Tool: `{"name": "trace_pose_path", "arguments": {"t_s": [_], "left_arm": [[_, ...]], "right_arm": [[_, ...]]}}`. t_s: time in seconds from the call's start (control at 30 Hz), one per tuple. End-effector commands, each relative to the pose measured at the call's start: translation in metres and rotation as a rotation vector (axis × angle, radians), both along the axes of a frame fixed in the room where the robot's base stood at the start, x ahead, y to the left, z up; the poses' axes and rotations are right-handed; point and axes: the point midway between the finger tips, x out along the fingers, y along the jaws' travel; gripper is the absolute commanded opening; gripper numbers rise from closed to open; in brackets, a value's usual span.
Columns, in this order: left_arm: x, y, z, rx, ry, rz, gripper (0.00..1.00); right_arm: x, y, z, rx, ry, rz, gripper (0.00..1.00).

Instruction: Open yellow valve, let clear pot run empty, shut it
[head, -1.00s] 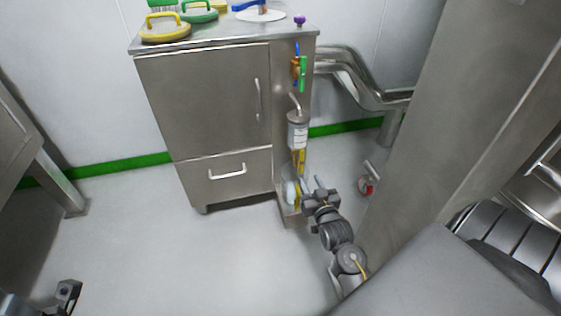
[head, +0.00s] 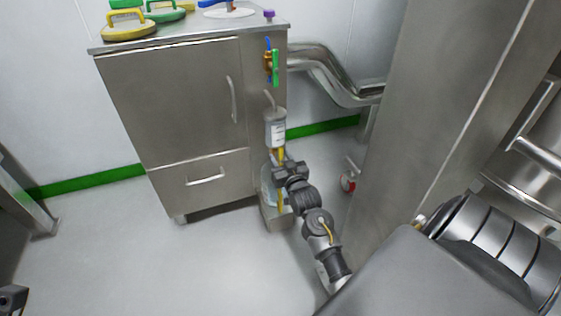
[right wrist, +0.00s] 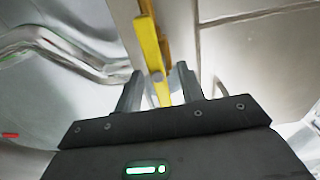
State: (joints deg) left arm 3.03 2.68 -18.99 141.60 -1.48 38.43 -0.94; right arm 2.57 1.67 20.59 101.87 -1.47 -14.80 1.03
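The clear pot (head: 275,130), with a pale label, hangs on the right side of the steel cabinet. The yellow valve (head: 281,154) is just below it, partly hidden by my right gripper (head: 288,169). In the right wrist view, the yellow valve's handle (right wrist: 151,45) runs lengthwise between the two spread fingers of my right gripper (right wrist: 158,85). The gripper looks open, with gaps beside the handle; contact cannot be told. The liquid level in the pot is too small to read. My left gripper (head: 12,298) is cut off at the lower left edge.
A clear vessel (head: 268,182) stands low beside the cabinet (head: 180,100), below the valve. A green-handled valve (head: 275,66) is above the pot. A bent steel pipe (head: 335,75) and a large steel column (head: 430,120) bound the right. Floor at left is clear.

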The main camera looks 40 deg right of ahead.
Motion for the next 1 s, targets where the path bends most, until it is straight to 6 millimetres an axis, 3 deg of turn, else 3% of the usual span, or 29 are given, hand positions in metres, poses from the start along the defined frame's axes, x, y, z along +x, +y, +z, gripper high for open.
{"name": "trace_pose_path", "arguments": {"t_s": [0.37,0.67,1.0], "left_arm": [[-0.0005,-0.0015,0.0016,0.002,-0.008,-0.005,0.57],[-0.0006,-0.0014,0.0016,0.001,-0.007,-0.005,0.57],[-0.0017,0.0014,0.0079,-0.007,-0.01,0.002,0.57]], "right_arm": [[0.0053,-0.002,0.0001,0.0,0.001,0.0,0.39],[0.0052,-0.0018,0.0,0.0,0.001,0.0,0.0],[0.0049,-0.0023,0.0024,0.04,-0.013,0.0,0.0]]}}
